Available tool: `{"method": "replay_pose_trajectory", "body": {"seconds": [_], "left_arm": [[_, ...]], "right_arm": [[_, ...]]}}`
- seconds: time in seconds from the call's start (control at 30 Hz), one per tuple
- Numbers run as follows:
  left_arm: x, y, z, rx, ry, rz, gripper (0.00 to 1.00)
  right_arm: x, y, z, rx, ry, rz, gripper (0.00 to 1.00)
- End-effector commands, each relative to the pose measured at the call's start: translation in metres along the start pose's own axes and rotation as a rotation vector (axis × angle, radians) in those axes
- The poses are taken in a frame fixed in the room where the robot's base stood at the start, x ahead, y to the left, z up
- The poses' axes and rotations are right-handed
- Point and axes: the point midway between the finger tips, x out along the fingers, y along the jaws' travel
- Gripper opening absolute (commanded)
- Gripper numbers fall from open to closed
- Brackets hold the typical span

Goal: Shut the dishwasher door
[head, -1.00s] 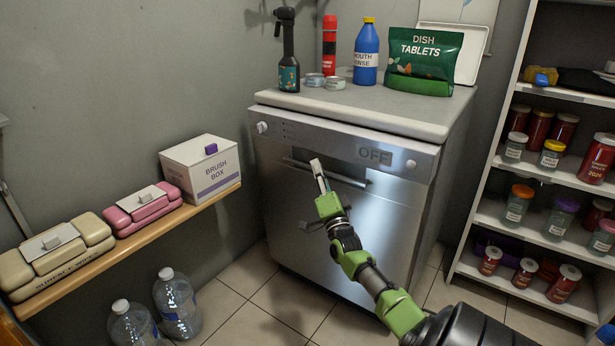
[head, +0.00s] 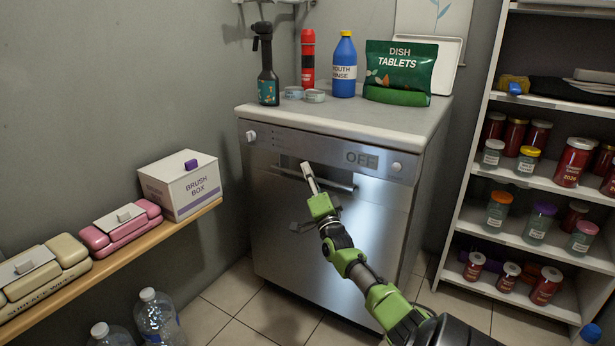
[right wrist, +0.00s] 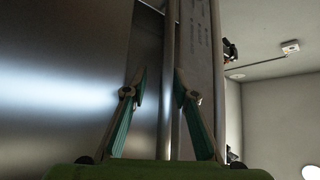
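The dishwasher (head: 330,235) stands against the back wall, its steel door upright and looking flush under the white top. Its control panel reads OFF. A horizontal bar handle (head: 338,183) runs across the upper door. My right gripper (head: 307,170) is at this handle, in front of the door. In the right wrist view its two green fingers (right wrist: 160,85) are apart, with the handle bar (right wrist: 170,60) running between them; I cannot tell whether they touch it. My left gripper is not in view.
On the dishwasher top stand a black spray bottle (head: 266,70), a red bottle (head: 308,60), a blue bottle (head: 344,70) and a dish tablets pouch (head: 402,70). A shelf of jars (head: 470,200) stands right. A wooden ledge (head: 110,262) with boxes is left; water bottles (head: 158,320) are below.

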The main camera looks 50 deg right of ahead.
Motion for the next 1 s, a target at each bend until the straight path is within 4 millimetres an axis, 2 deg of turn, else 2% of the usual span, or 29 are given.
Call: {"method": "replay_pose_trajectory", "body": {"seconds": [0.43, 0.57, 0.67, 1.0], "left_arm": [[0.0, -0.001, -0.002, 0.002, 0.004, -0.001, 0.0], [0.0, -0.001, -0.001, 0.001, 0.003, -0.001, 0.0], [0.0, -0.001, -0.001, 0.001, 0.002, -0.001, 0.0], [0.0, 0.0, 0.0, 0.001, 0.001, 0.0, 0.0]], "right_arm": [[-0.002, 0.0, 0.003, 0.0, -0.005, -0.002, 0.26], [-0.01, 0.0, 0.004, 0.002, -0.006, -0.001, 0.26], [-0.025, 0.002, 0.005, 0.001, -0.007, 0.001, 0.26], [-0.094, 0.001, 0.002, 0.0, -0.005, 0.001, 0.26]]}}
